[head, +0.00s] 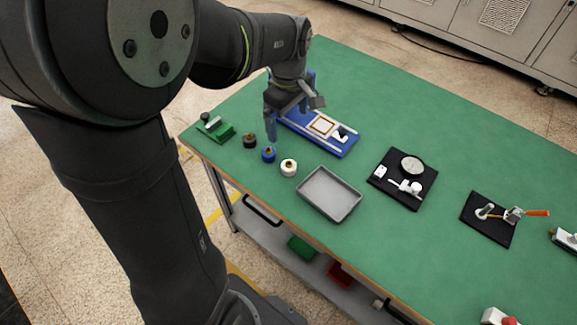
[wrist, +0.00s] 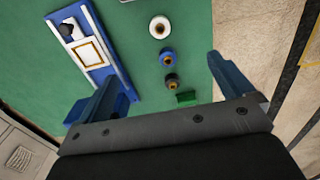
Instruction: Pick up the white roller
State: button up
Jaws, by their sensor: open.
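The white roller (head: 288,167) stands on the green table as a short white cylinder with a brass-coloured centre, the nearest of three in a row. In the wrist view the white roller (wrist: 153,24) is near the top middle, beyond my fingertips. My gripper (head: 290,106) is above the table at its far left part, up and behind the row, with its blue fingers spread. In the wrist view my gripper (wrist: 164,64) is open and empty, its fingers apart on either side of the row. Nothing touches the roller.
A blue roller (head: 268,155) and a black roller (head: 250,141) stand beside the white one. A green block (head: 221,134) is at the left edge. A blue fixture (head: 345,151) lies behind, a grey tray (head: 352,207) to the right. Black mats (head: 383,156) with tools lie further right.

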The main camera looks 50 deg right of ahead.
aim_at(289, 163)
jog(key=c, duration=0.6)
notch_tip(289, 163, down, 17)
jog(key=m, duration=1.3)
jog(key=shift+f+m, duration=0.1)
jog(key=shift+m, duration=0.3)
